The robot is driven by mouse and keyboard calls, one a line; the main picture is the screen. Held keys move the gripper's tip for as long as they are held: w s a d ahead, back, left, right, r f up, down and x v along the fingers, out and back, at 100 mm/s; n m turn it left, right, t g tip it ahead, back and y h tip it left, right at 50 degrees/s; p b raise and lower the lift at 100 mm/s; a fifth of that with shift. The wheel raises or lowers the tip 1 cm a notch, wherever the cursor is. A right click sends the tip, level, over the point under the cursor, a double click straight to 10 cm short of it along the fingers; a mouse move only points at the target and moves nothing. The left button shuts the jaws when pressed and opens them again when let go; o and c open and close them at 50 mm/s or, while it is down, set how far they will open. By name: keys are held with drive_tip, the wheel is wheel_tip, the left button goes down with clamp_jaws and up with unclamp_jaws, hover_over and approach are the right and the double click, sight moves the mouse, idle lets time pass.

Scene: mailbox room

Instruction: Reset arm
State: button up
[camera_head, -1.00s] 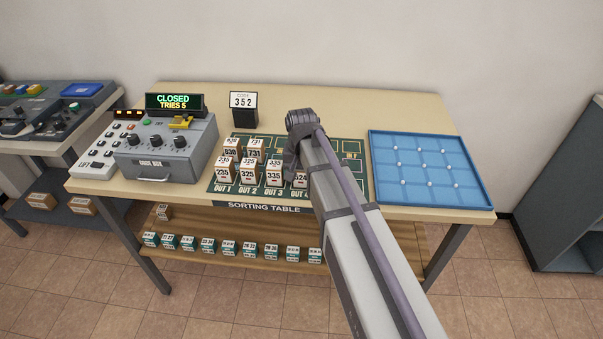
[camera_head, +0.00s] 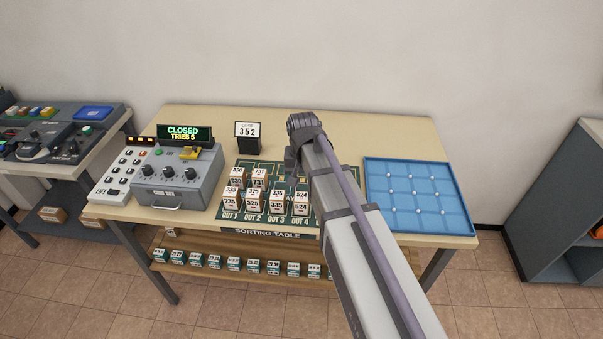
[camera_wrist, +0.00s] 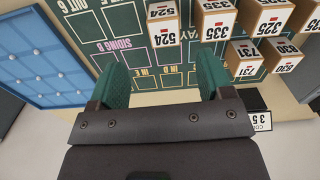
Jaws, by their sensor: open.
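My arm reaches over the sorting table (camera_head: 400,135) from the lower right in the head view. My gripper is in the wrist view (camera_wrist: 160,85), with two green-padded fingers wide apart and nothing between them. It hangs above the green sorting mat (camera_wrist: 120,22), and the marked siding and lane boxes show beyond the fingers. In the head view the fingers are mostly hidden behind my own arm. Several numbered boxes (camera_head: 277,203) stand on the mat in the OUT columns, left of my arm, and also show at the top right of the wrist view (camera_wrist: 213,20).
A code box (camera_head: 178,180) with a lit sign (camera_head: 184,135) reading "CLOSED TRIES 5" stands at the left. A "352" sign (camera_head: 248,132) stands behind the mat. A blue tray (camera_head: 418,192) lies to the right. Small boxes (camera_head: 232,264) line the lower shelf.

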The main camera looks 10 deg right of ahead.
drive_tip(key=s+n, duration=0.3)
drive_tip(key=s, duration=1.2)
drive_tip(key=shift+n, duration=0.3)
